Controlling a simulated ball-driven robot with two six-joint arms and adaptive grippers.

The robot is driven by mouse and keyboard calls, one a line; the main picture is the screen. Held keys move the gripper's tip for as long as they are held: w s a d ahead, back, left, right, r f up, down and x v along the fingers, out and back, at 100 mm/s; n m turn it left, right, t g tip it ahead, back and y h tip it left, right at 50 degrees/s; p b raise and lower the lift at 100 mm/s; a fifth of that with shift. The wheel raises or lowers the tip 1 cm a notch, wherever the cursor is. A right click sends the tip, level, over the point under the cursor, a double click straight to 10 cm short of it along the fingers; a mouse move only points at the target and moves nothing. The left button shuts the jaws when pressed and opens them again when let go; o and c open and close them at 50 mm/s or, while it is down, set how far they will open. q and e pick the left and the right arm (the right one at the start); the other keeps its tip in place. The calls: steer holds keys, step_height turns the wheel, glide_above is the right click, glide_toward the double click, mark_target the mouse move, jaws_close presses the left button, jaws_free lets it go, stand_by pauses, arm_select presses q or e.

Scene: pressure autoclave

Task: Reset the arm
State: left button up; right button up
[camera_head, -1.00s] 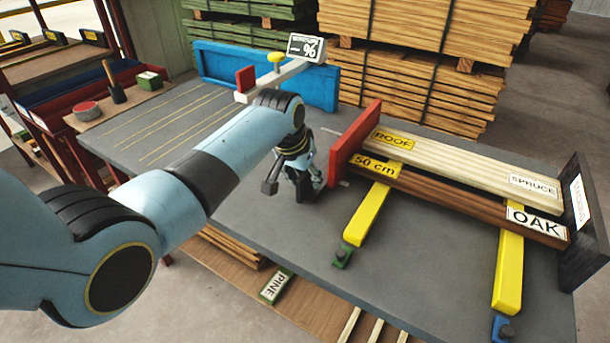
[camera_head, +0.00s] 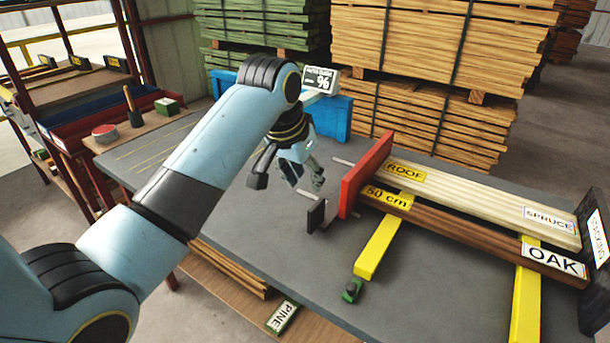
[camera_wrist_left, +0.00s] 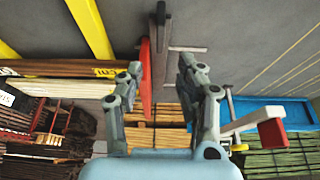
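My left gripper (camera_head: 287,178) is open and empty, raised above the grey bench (camera_head: 255,245), left of the upright red plate (camera_head: 366,175). A small black pad (camera_head: 316,215) stands on the left of that plate, with thin rods between them. In the left wrist view, the gripper's fingers (camera_wrist_left: 163,82) are spread wide, with the red plate (camera_wrist_left: 146,80) beyond, close to one finger in the picture. The black pad (camera_wrist_left: 160,13) and rods show farther up. I cannot tell whether a finger touches anything. My right gripper is in neither view.
A pale board marked SPRUCE (camera_head: 480,200) and a brown board marked OAK (camera_head: 470,232) lie across yellow bars (camera_head: 384,245), between the red plate and a black end block (camera_head: 592,262). A meter with a % display (camera_head: 320,80) stands behind my arm. Lumber stacks (camera_head: 440,60) fill the back.

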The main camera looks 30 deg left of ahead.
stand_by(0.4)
arm_select(q)
steer(key=s+a+g+y, duration=0.1)
steer(key=s, duration=2.9)
step_height(320, 180, down, 34)
steer(key=s+a+g+b, duration=0.1)
steer(key=s+a+b, duration=0.15)
steer(key=b, duration=0.35)
steer(key=s+a+f+g+b, duration=0.1)
steer(key=s+f+b, duration=0.4)
steer(key=s+f, duration=1.2)
step_height(320, 180, down, 3)
steer(key=shift+s+a+f+n+g, duration=0.15)
steer(key=shift+s+n+g, duration=0.15)
